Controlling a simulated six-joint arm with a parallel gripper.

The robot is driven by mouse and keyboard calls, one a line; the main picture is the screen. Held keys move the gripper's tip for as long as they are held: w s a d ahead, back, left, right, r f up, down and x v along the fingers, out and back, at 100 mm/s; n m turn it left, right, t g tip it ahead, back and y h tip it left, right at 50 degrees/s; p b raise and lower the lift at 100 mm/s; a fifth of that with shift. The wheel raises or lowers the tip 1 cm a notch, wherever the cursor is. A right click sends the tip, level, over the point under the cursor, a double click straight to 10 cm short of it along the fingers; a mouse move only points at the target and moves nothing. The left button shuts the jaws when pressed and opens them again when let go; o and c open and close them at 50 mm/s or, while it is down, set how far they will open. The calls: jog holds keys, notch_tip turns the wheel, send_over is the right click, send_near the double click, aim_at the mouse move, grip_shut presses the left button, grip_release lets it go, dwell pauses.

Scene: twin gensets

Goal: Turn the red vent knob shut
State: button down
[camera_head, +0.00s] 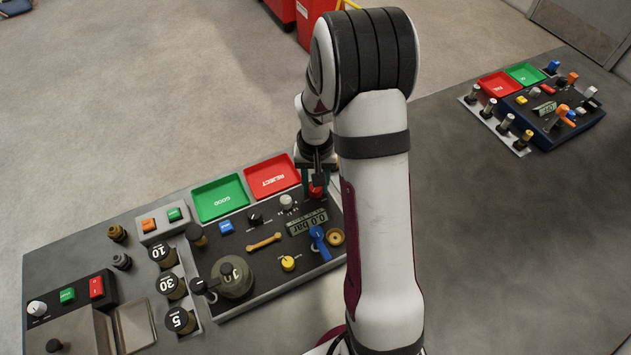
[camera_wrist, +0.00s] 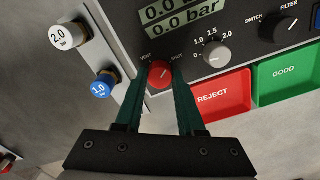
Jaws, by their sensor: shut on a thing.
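The red vent knob (camera_wrist: 160,74) sits on the dark panel between the printed words VENT and SHUT. A small pale mark shows on its face, but it is too small for me to read its direction surely. My gripper (camera_wrist: 160,82) has its two green fingers closed on the knob, one on each side. In the head view my gripper (camera_head: 318,180) reaches down at the panel's back right corner, and a bit of the red knob (camera_head: 316,191) shows under it.
A display (camera_head: 307,221) reading 0.0 bar and a grey knob (camera_wrist: 216,51) stand close by. The red REJECT tray (camera_wrist: 215,98) and green GOOD tray (camera_wrist: 287,72) are near the fingers. White (camera_wrist: 68,36) and blue (camera_wrist: 105,84) capped parts stand left. A second panel (camera_head: 550,105) is far right.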

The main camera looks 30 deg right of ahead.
jog(key=shift+m, duration=1.5)
jog(key=c, duration=0.5)
grip_release()
jog(key=shift+r, duration=0.1)
notch_tip(320, 180, up, 16)
jog(key=shift+f, duration=0.15)
